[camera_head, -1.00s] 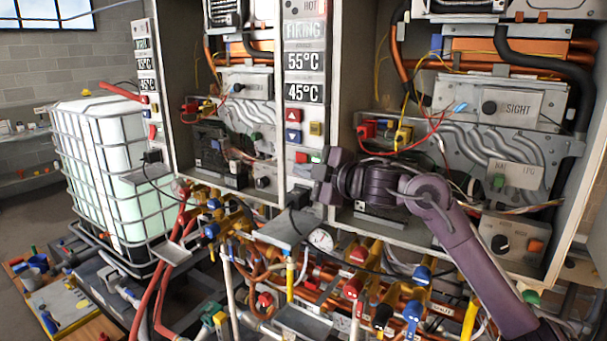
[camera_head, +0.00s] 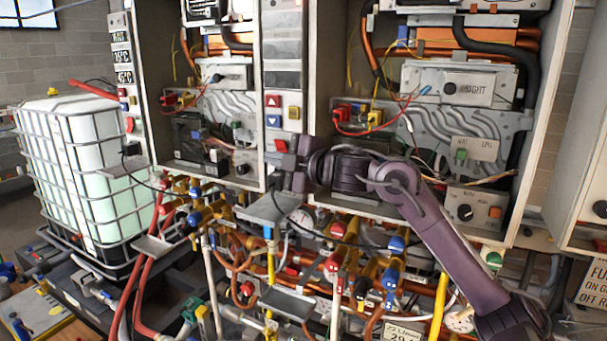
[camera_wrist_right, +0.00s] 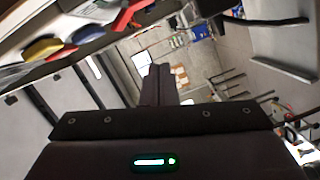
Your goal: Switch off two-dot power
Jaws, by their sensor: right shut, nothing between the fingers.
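The middle heater's control strip (camera_head: 283,60) has blank grey displays. Below them are a red up button (camera_head: 273,101), a blue down button (camera_head: 273,121) and a yellow button (camera_head: 294,113). A red power button (camera_head: 281,146) shows just above my right gripper (camera_head: 288,168), which covers what lies to its right. My right gripper is shut and empty, at the strip's lower part; I cannot tell whether it touches. Its closed fingers also show in the right wrist view (camera_wrist_right: 160,85). Two-dot marks are too small to make out. My left gripper is not in view.
A left heater strip (camera_head: 121,60) still has lit displays. Open heater cabinets with wiring stand on both sides of the strip. A caged white tank (camera_head: 85,175) stands left.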

